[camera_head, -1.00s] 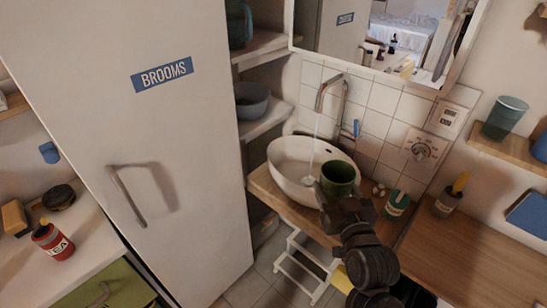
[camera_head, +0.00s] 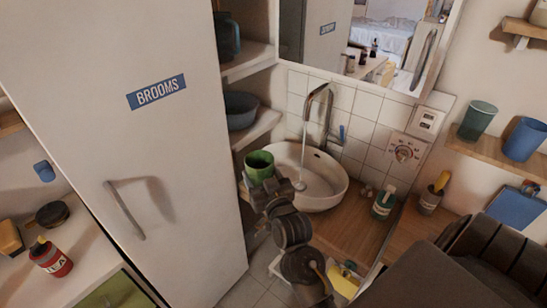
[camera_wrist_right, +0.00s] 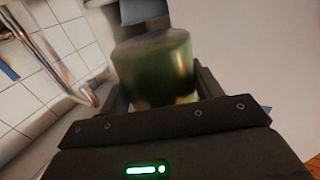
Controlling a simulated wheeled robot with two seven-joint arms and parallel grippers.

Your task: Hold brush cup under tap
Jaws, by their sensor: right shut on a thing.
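The green brush cup (camera_head: 259,167) is upright at the left rim of the white oval basin (camera_head: 328,188). My right gripper (camera_head: 262,188) is shut on it; the wrist view shows the blurred cup (camera_wrist_right: 155,68) between its two fingers. The metal tap (camera_head: 319,100) arches over the back of the basin, and a thin stream of water (camera_head: 304,150) falls from it into the bowl. The cup is left of the stream in the head view, apart from it. The inside of the cup is mostly hidden. My left gripper is not in view.
A soap bottle (camera_head: 383,202) and a jar with a yellow top (camera_head: 431,196) stand right of the basin. The tall BROOMS door (camera_head: 150,150) is close on the left. Shelves with a bowl (camera_head: 240,110) are behind. A mirror (camera_head: 370,45) hangs above the tap.

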